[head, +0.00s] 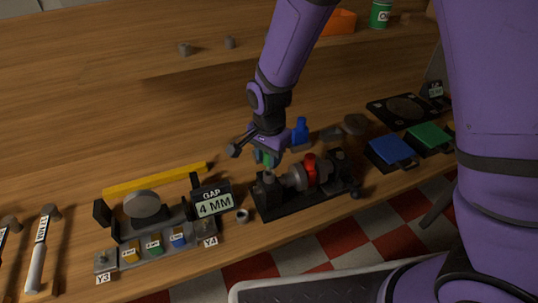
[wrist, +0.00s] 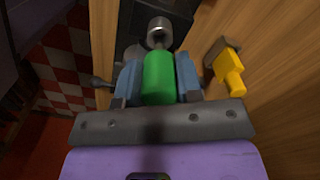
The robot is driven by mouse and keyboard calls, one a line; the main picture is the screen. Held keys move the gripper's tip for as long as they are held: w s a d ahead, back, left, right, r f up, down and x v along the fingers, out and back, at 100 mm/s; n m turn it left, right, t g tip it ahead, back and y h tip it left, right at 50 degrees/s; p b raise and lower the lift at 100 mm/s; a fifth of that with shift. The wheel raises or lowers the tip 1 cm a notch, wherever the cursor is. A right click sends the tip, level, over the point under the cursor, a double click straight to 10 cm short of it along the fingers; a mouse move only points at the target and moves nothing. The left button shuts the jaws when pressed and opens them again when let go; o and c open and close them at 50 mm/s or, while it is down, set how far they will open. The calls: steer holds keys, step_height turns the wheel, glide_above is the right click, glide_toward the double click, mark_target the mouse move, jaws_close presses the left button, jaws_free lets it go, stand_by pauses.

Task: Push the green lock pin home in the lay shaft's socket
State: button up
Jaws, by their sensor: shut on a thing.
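The green lock pin (wrist: 160,78) is between the two blue fingers of my gripper (wrist: 159,72), which is shut on it. In the head view my gripper (head: 268,148) is over the left end of the dark shaft fixture (head: 290,208), with a little green of the pin (head: 266,159) showing under it. In the wrist view a round silver metal part (wrist: 159,28) lies just beyond the pin's far end. I cannot tell whether it is the lay shaft's socket, nor whether the pin's tip is inside it.
A red part (head: 311,167) sits on the fixture. A blue piece (head: 300,132) stands behind it, and a yellow piece (wrist: 231,72) is to the right in the wrist view. A gauge stand with a "GAP 4 MM" sign (head: 213,203) is to the left. Blue (head: 388,150) and green trays are right.

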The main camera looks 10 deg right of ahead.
steer(key=shift+f, duration=1.85)
steer(key=o, duration=1)
